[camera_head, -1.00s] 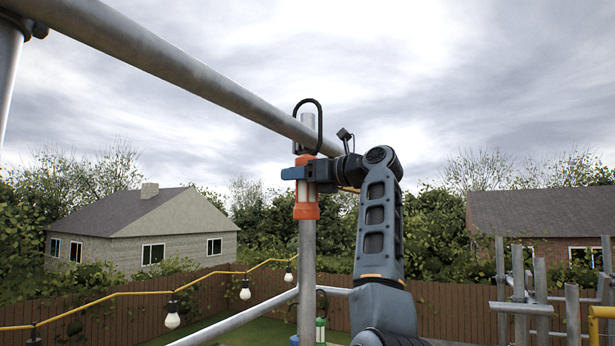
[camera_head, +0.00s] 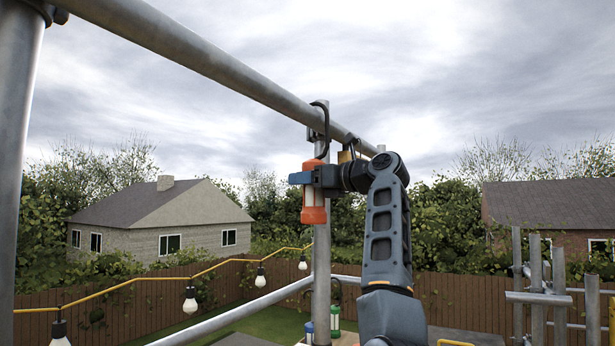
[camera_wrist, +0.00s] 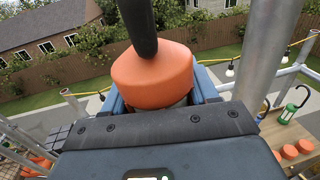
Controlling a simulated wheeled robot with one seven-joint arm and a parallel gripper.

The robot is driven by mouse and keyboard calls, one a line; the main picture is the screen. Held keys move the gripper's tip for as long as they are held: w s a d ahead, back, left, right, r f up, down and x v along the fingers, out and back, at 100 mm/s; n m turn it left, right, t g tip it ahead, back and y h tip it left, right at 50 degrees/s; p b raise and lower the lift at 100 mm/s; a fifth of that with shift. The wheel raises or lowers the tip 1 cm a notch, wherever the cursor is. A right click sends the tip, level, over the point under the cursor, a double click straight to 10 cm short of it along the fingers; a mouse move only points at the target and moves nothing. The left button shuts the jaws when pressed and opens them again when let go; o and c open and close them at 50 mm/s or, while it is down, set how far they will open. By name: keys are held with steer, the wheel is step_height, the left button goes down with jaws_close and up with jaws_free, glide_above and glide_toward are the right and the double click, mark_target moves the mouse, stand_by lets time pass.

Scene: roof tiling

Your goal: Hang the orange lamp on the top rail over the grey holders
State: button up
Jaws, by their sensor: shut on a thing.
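The orange lamp (camera_head: 313,214) has a pale middle, orange ends and a black hook (camera_head: 326,140) on top. My gripper (camera_head: 303,178) is shut around its body and holds it upright, just below the grey top rail (camera_head: 230,72). The hook overlaps the rail in the head view; I cannot tell whether it rests on it. In the wrist view the lamp's orange cap (camera_wrist: 152,78) sits between my jaws, with the black hook stem (camera_wrist: 138,25) rising out of view. I cannot make out the grey holders clearly.
An upright pole (camera_head: 322,270) stands right behind the lamp. A green lamp (camera_head: 335,318) and a blue lamp (camera_head: 308,330) stand low beside it. A yellow cable with bulbs (camera_head: 190,300) runs at left. Several orange pieces (camera_wrist: 290,152) lie on a wooden surface at right.

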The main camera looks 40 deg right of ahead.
steer(key=shift+f, duration=0.1)
stand_by(0.3)
steer(key=o, duration=1.4)
steer(key=shift+o, duration=1.1)
steer(key=shift+f, duration=0.15)
steer(key=s+d+b, duration=0.1)
steer(key=s+b, duration=0.1)
steer(key=s, duration=0.5)
steer(key=shift+s+d, duration=0.3)
steer(key=shift+s, duration=0.1)
